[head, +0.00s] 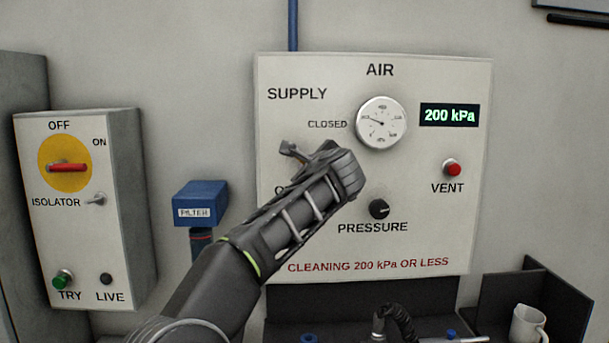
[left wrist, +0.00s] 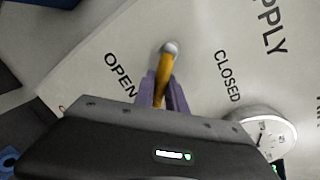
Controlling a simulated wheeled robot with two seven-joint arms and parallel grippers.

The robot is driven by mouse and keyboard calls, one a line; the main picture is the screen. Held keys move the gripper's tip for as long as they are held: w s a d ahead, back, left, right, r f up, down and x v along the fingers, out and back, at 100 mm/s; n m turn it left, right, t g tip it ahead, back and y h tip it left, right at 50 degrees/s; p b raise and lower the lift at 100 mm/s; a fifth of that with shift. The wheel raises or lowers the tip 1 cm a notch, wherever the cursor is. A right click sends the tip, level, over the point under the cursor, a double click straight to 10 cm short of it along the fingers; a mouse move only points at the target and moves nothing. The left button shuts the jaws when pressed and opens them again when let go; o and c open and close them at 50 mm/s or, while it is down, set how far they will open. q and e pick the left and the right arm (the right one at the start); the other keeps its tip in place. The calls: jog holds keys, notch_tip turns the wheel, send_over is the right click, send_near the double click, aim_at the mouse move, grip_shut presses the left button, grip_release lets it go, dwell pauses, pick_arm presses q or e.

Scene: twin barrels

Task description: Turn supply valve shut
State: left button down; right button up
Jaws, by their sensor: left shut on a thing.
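The supply valve has a yellow lever (left wrist: 163,72) with a silver pivot (left wrist: 171,47), seen in the left wrist view. The lever lies between the printed words OPEN (left wrist: 121,74) and CLOSED (left wrist: 228,76). My left gripper (left wrist: 160,92) is shut on the lever, with its purple fingers on either side. In the head view my left gripper (head: 292,152) and arm cover the valve and most of the OPEN label, while the CLOSED label (head: 327,124) shows. My right gripper is not in view.
The air panel (head: 400,255) carries a round gauge (head: 381,123), a 200 kPa display (head: 450,115), a red vent button (head: 452,168) and a black pressure knob (head: 379,209). An isolator box (head: 80,235) and blue filter (head: 201,195) stand left. A white mug (head: 527,325) sits lower right.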

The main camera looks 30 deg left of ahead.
aim_at(313, 151)
pick_arm(q)
jog(key=n, duration=0.2)
jog(key=r+n, duration=0.1)
jog(key=shift+w+d+h+b, duration=0.3)
jog(key=shift+d+h, duration=0.05)
jog(key=shift+h, duration=0.05)
notch_tip(313, 151, up, 2)
jog(key=n+t+h, duration=0.1)
jog(key=n, duration=0.3)
jog(key=shift+w+d, duration=0.1)
jog(key=shift+d, duration=0.05)
jog(key=c, duration=1.4)
grip_release()
jog(key=shift+o, duration=0.2)
jog(key=shift+r, duration=0.1)
jog(key=shift+b, duration=0.3)
